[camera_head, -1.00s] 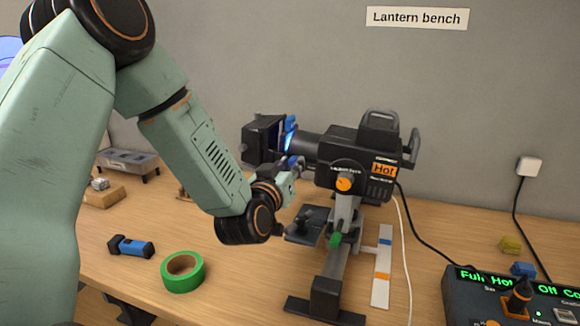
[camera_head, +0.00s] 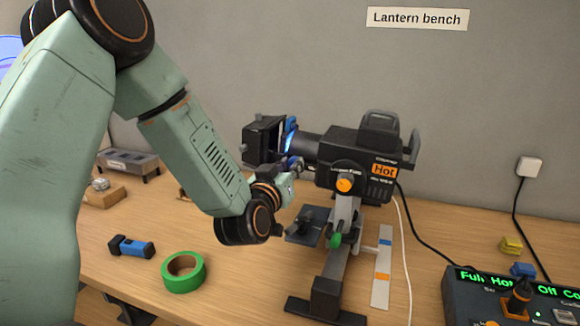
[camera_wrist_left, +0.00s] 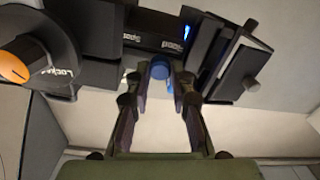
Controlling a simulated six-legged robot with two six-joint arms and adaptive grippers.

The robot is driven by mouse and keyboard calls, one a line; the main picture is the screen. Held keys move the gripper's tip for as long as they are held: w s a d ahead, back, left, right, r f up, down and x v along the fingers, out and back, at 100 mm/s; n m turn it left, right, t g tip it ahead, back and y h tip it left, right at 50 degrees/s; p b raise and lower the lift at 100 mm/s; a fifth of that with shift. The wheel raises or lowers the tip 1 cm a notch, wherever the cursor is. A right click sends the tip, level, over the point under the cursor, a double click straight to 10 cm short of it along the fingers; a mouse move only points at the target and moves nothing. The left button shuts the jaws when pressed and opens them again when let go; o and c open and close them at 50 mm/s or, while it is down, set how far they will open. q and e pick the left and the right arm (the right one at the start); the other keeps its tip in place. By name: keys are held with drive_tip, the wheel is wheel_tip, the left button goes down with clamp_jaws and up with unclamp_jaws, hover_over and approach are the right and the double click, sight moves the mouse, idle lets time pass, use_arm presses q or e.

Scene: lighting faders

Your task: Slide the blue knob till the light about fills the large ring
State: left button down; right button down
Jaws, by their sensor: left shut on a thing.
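The black stage lantern (camera_head: 352,158) stands on the bench with an orange "Hot" label. The blue knob (camera_wrist_left: 159,69) sits under the lantern's body in the left wrist view, with the fingertips of my left gripper (camera_wrist_left: 160,78) closed around it. In the head view my left gripper (camera_head: 292,178) reaches the underside of the lantern's barrel, and the arm partly hides the fingers and knob. Blue light glows at the lantern's front (camera_head: 290,140). The large ring and the light's patch are not in view. My right gripper is not in view.
A green tape roll (camera_head: 183,272) and a blue and black torch (camera_head: 132,247) lie on the bench. An orange knob (camera_head: 344,185) is on the lantern's side. A control desk (camera_head: 515,300) stands at the right. Cables hang behind the lantern.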

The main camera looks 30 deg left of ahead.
use_arm(q)
drive_tip(key=c, duration=1.2)
unclamp_jaws()
drive_tip(key=shift+o, duration=0.2)
drive_tip(key=v, duration=0.7)
drive_tip(key=shift+s, duration=0.2)
drive_tip(key=shift+s+d+f, duration=0.1)
